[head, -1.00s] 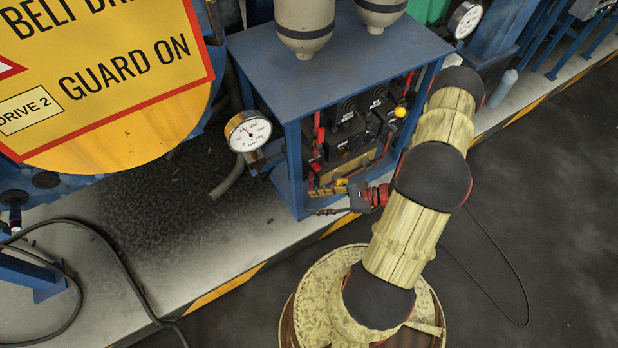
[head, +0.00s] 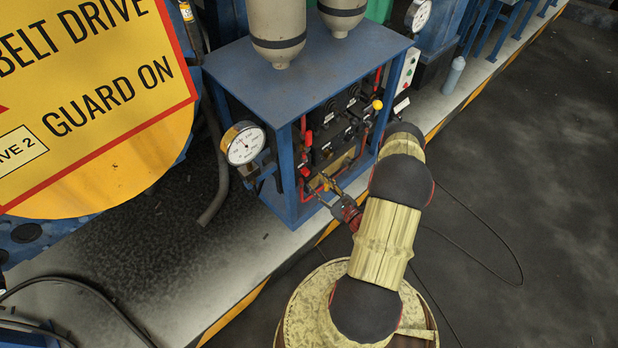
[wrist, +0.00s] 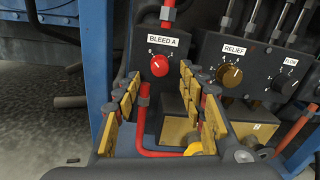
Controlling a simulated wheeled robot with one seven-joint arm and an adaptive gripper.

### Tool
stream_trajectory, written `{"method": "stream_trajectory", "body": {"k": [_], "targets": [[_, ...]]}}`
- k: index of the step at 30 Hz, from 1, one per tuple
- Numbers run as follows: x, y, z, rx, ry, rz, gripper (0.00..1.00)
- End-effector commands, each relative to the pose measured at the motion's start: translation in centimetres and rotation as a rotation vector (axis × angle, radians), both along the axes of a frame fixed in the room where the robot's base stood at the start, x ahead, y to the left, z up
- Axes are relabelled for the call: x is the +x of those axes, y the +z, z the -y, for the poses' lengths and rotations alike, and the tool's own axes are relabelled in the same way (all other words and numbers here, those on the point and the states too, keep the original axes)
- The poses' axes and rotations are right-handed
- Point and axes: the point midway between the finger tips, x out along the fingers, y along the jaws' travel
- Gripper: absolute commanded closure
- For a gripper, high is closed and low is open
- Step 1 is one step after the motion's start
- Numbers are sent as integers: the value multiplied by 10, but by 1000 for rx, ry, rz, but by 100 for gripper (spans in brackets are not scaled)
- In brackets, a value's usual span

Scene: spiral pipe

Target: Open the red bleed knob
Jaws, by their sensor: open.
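The red bleed knob (wrist: 159,65) sits on a dark panel under a "BLEED A" label in the wrist view, with small scale marks around it. It lies ahead of my gripper (wrist: 161,102), between the lines of its two fingers and a little above their tips. The yellow-padded fingers are apart, with nothing between them touching the knob. In the head view my gripper (head: 326,190) reaches the lower front of the blue cabinet (head: 292,190). I cannot pick out the bleed knob surely there.
A red pipe (wrist: 142,125) runs below the knob. A brass "RELIEF" knob (wrist: 229,78) and a dark "FLOW" knob (wrist: 284,82) are to the right. A blue post (wrist: 97,60) stands at left. A pressure gauge (head: 243,144) juts from the cabinet's left side. Dark floor (head: 540,180) is clear at right.

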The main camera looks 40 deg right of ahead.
Motion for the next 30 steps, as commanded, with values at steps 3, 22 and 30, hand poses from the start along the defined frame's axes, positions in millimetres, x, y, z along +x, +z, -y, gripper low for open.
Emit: {"method": "stream_trajectory", "body": {"k": [3, 22, 30], "targets": [[20, -2, -1, -1, 4, 0, 59], [52, 0, 1, 3, 1, -1, 60], [51, 0, 1, 3, 2, -1, 75]]}}
